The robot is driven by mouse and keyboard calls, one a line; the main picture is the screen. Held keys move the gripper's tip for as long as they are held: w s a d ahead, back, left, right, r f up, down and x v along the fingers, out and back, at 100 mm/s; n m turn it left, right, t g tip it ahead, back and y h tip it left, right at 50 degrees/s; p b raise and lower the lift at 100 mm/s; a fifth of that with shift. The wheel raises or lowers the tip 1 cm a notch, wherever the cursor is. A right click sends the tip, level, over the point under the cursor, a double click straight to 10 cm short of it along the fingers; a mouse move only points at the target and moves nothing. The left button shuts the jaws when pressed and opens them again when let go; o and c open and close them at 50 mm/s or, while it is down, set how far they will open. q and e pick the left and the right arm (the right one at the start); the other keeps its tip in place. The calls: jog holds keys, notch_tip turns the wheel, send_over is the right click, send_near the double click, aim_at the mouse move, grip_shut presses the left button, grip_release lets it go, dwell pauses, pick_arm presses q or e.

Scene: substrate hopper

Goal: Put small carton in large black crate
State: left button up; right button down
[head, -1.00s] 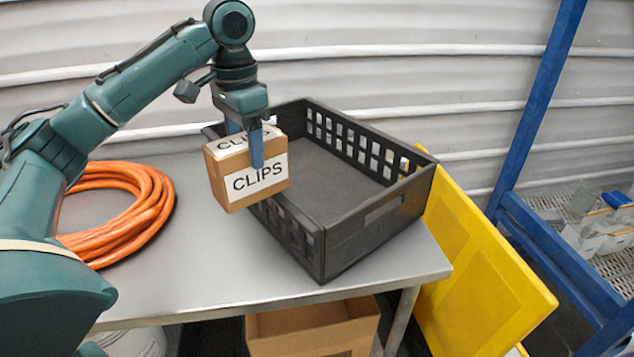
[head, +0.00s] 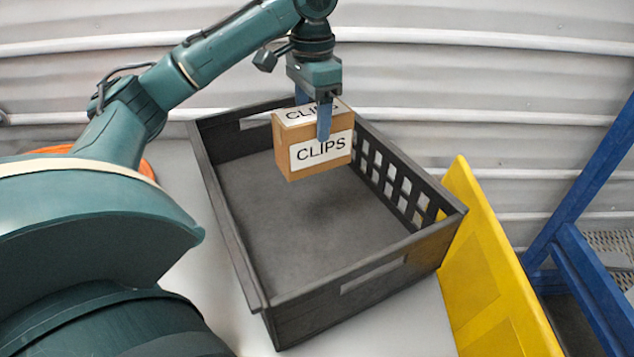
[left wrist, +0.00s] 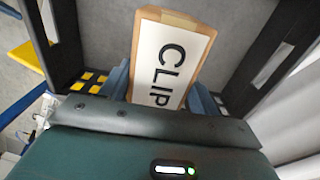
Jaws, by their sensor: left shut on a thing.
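The small carton (head: 315,160) is brown with white labels reading CLIPS. My left gripper (head: 324,120) is shut on it, with blue fingers on its sides, and holds it upright in the air. In the head view the carton appears over the inside of the large black crate (head: 355,290), above its floor near the slotted right wall. In the left wrist view the carton (left wrist: 172,60) sits between the fingers, with the crate's grey floor and dark walls (left wrist: 262,50) beyond it. The crate is open at the top and its visible floor is empty. My right gripper is out of view.
The crate stands on a light grey table (head: 410,325). A yellow panel (head: 485,270) leans at the table's right side, near a blue rack frame (head: 590,270). An orange coil (head: 147,168) is mostly hidden behind my arm. A corrugated wall is behind.

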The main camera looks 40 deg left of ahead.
aim_at(309, 166)
pick_arm(q)
jog(key=shift+s+f, duration=0.85)
jog(key=shift+s, duration=0.05)
jog(key=f, duration=0.9)
jog(key=shift+w, duration=0.35)
jog(key=shift+f, duration=1.95)
jog(key=o, duration=1.1)
jog(key=shift+f, duration=0.1)
notch_tip(309, 166, up, 12)
jog(key=shift+r, duration=0.15)
